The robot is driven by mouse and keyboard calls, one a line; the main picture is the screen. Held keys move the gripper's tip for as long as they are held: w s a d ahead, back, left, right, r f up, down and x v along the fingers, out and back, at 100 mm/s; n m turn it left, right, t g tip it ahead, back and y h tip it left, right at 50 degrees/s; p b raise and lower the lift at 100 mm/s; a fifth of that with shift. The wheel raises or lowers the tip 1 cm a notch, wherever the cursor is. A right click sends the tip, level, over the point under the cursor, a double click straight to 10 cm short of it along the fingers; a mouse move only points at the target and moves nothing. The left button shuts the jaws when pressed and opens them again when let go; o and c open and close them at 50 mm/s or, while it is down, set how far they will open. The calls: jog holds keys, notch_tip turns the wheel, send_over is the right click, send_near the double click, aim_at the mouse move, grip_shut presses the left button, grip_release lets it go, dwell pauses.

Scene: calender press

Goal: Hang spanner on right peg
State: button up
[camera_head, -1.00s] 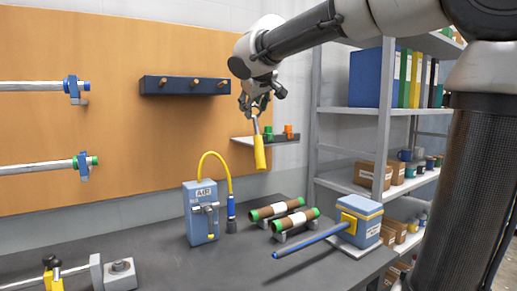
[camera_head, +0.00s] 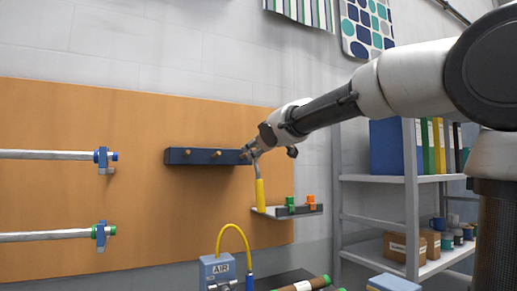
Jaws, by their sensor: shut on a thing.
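The spanner (camera_head: 260,192) has a yellow handle and a grey metal upper end. It hangs down from my gripper (camera_head: 250,153), which is shut on its upper end. The dark peg rail (camera_head: 200,156) is on the orange board, with wooden pegs showing at its left (camera_head: 187,153) and middle (camera_head: 215,153). My gripper is at the rail's right end and hides the right peg. I cannot tell whether the spanner touches that peg.
A small shelf (camera_head: 270,213) with green and orange items is just below and right of the spanner. The blue AIR box (camera_head: 216,270) with its yellow hose stands below. Grey shelving (camera_head: 411,200) is at right. The board (camera_head: 150,210) is clear below the rail.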

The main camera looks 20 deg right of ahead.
jog(key=shift+x, duration=4.2)
jog(key=shift+r, duration=0.15)
jog(key=o, duration=1.3)
